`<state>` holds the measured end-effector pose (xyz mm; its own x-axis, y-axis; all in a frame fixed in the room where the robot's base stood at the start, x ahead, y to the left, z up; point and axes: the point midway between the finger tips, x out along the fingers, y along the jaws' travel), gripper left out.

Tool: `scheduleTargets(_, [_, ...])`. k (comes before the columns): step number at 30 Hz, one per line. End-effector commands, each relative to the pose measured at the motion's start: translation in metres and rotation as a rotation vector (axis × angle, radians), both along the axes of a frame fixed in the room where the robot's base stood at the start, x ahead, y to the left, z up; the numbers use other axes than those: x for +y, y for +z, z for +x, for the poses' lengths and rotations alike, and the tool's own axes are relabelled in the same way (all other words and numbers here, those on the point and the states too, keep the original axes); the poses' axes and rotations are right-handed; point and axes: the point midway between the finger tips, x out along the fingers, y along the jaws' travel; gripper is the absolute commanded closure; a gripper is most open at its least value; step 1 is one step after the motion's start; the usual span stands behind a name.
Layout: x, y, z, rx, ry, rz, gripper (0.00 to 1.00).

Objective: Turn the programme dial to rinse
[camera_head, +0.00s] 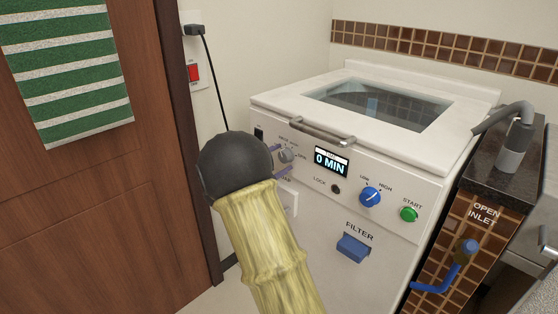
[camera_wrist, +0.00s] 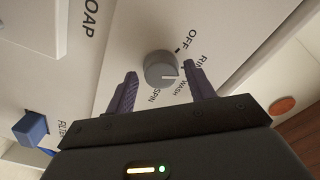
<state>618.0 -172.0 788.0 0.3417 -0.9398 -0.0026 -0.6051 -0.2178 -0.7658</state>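The programme dial (camera_head: 287,156) is a round grey knob on the upper left of the white machine's front panel, partly hidden by my gripper (camera_head: 281,160) in the head view. In the wrist view the dial (camera_wrist: 158,65) sits between the two purple fingers of my open gripper (camera_wrist: 160,74), with a gap on each side. The labels OFF, RIN (cut off by a finger), WASH and SPIN run around it. A white pointer line on the dial points right, between the RIN label and WASH; its exact setting is hard to tell.
The panel also holds a display (camera_head: 331,161) reading 0 MIN, a blue LOW/HIGH knob (camera_head: 370,197), a green start button (camera_head: 409,214) and a blue filter handle (camera_head: 353,247). A lid handle (camera_head: 322,132) juts out above. A wooden door (camera_head: 90,200) stands left.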

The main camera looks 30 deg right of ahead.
Motion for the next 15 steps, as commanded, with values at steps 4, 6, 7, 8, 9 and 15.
scheduleTargets(4, [0.000,0.000,0.000,0.000,0.000,-0.001,0.40])
scheduleTargets(6, [-0.001,0.001,0.000,0.000,0.000,-0.001,0.40])
scheduleTargets(7, [-0.001,0.001,0.000,-0.001,-0.001,-0.002,0.40])
scheduleTargets(8, [-0.001,0.001,0.000,-0.001,-0.001,-0.002,0.40])
scheduleTargets(9, [0.000,0.001,0.000,-0.001,-0.001,-0.002,0.40])
scheduleTargets(15, [0.013,0.002,-0.004,0.000,0.002,-0.001,0.40])
